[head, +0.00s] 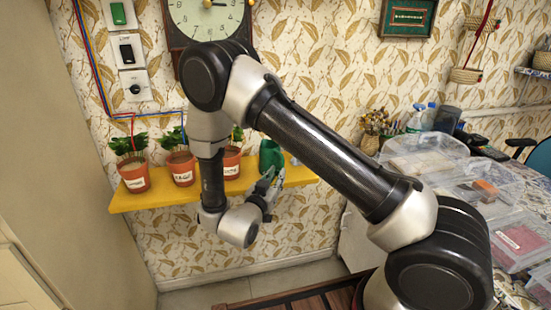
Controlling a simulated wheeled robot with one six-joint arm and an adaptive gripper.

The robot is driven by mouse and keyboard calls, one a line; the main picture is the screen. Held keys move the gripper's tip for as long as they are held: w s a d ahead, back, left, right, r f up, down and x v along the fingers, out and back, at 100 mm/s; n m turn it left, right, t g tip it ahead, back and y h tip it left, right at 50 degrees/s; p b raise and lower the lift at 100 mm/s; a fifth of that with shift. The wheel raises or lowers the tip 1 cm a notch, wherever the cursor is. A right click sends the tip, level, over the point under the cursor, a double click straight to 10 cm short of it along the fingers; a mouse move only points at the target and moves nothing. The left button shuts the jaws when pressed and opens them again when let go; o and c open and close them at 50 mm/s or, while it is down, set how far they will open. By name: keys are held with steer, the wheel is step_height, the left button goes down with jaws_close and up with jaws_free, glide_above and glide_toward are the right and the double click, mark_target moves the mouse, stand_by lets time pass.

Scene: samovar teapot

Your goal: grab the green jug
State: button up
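The green jug (270,153) stands towards the right part of the yellow shelf (135,202), right of the potted plants. Its lower part is hidden behind my gripper. My gripper (275,175) is in front of the jug, at the shelf's front edge, with its fingers pointing up and to the right. The fingers look spread apart, with nothing seen between them. The view is too small to tell whether a finger touches the jug.
Three potted plants (133,178) stand on the shelf left of the jug; my arm partly covers the rightmost one. A clock (208,17) hangs above. Clear plastic boxes (425,155) and bottles (428,117) crowd the table at the right.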

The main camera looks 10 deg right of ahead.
mark_target(283, 166)
steer(key=x, duration=0.7)
steer(key=shift+w, duration=0.2)
jaws_close()
